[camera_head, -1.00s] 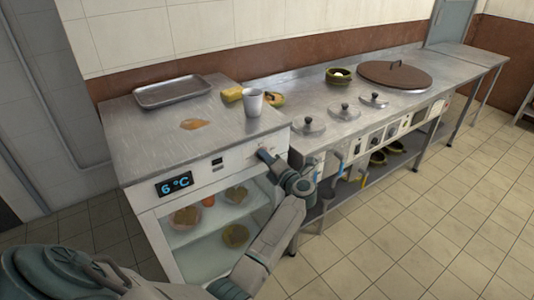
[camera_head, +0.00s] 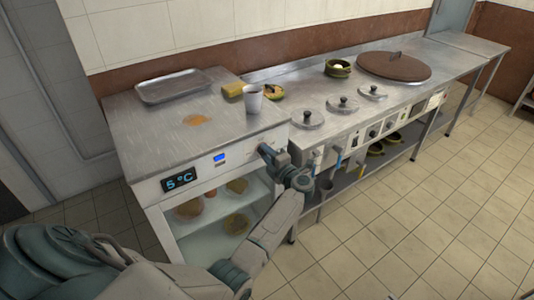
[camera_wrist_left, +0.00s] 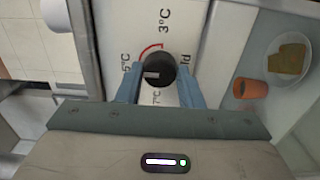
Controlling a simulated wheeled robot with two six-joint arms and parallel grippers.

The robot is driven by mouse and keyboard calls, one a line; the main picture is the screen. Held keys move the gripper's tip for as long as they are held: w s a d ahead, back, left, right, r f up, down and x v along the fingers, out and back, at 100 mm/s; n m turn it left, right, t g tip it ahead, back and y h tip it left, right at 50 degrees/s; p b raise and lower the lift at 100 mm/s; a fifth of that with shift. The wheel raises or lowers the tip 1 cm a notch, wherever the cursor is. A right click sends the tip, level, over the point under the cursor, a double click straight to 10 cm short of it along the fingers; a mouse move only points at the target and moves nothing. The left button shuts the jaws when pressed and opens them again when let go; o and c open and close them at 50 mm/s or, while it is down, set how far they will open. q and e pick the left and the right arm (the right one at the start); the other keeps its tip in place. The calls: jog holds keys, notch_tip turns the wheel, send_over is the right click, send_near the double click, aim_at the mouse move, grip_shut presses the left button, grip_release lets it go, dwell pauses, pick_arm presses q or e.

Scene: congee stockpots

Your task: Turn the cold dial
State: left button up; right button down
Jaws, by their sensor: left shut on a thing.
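The cold dial (camera_wrist_left: 159,71) is a round black knob with a light pointer mark, on the white front panel in the left wrist view. Labels around it read 5°C, 3°C and 7°C, with a red curved arrow beside it. My left gripper (camera_head: 266,151) is at the upper right of the cabinet front and hides the dial in the head view. In the left wrist view its two blue fingers are on either side of the dial, shut on it. The display (camera_head: 179,180) reads 5 °C, and a small blue light (camera_head: 219,158) glows beside it. My right gripper is not in view.
Glass-fronted shelves with food are below. A counter with several lidded pots and a brown lid (camera_head: 394,66) adjoins on the right.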

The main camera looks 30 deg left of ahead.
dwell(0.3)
pick_arm(q)
jog(key=o, duration=1)
jog(key=shift+b+v, duration=0.85)
jog(key=shift+v, duration=4.55)
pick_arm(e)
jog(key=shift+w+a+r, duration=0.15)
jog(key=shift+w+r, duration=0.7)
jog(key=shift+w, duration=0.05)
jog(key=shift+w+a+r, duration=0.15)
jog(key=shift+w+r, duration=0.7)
pick_arm(q)
jog(key=shift+f, duration=0.1)
